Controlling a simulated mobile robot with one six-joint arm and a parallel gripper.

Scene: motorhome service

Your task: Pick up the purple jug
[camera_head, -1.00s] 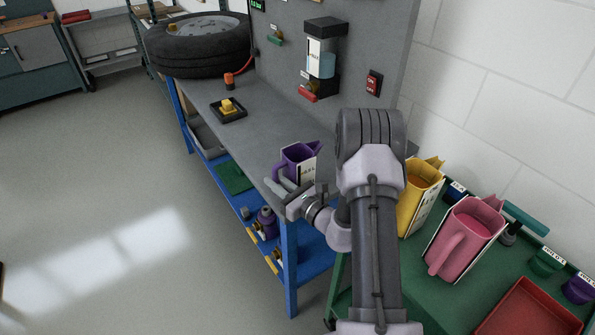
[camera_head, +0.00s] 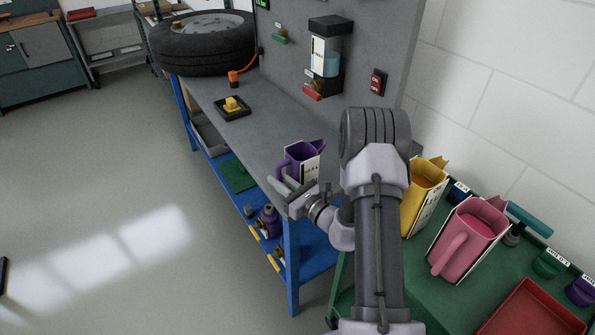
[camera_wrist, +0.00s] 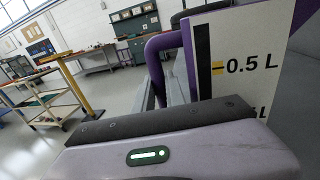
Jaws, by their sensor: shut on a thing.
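The purple jug (camera_head: 299,164) stands upright at the near end of the grey workbench (camera_head: 262,130) in the head view. Its handle is on the left side and a white scale plate is on its side. My gripper (camera_head: 283,186) is at the jug's near left side, low by the handle. In the wrist view the jug (camera_wrist: 188,62) fills the right, with a "0.5 L" mark on its plate. There the grey fingers (camera_wrist: 165,92) are shut on the jug's purple handle (camera_wrist: 156,60). The fingertips are partly hidden behind the handle and plate.
A yellow jug (camera_head: 422,195) and a pink jug (camera_head: 467,238) stand on the green surface (camera_head: 400,290) at right, near a red tray (camera_head: 530,315). A black tray with a yellow block (camera_head: 232,106), a tyre (camera_head: 203,50) and a wall dispenser (camera_head: 325,60) are farther back.

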